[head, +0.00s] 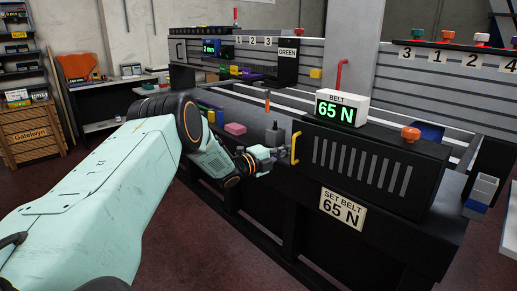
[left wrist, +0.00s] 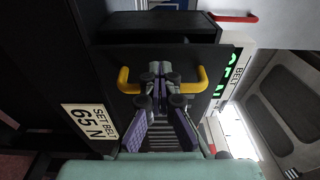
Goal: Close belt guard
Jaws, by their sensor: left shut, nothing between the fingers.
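The belt guard (head: 345,165) is a dark slotted cover on the front of the black machine, with a yellow handle (head: 295,148) at its left end. I cannot tell how far it stands open. My left gripper (head: 266,160) is shut and empty, just left of the handle. In the left wrist view the shut fingers (left wrist: 160,68) lie between the two ends of the yellow handle (left wrist: 125,82) and hide its middle; whether they touch it is unclear. The dark guard face (left wrist: 110,60) lies behind. My right gripper is not in view.
A white belt display (head: 342,108) reads 65 N above the guard, and a sign (head: 343,208) reads SET BELT 65 N. An orange knob (head: 410,133) sits on top at the right.

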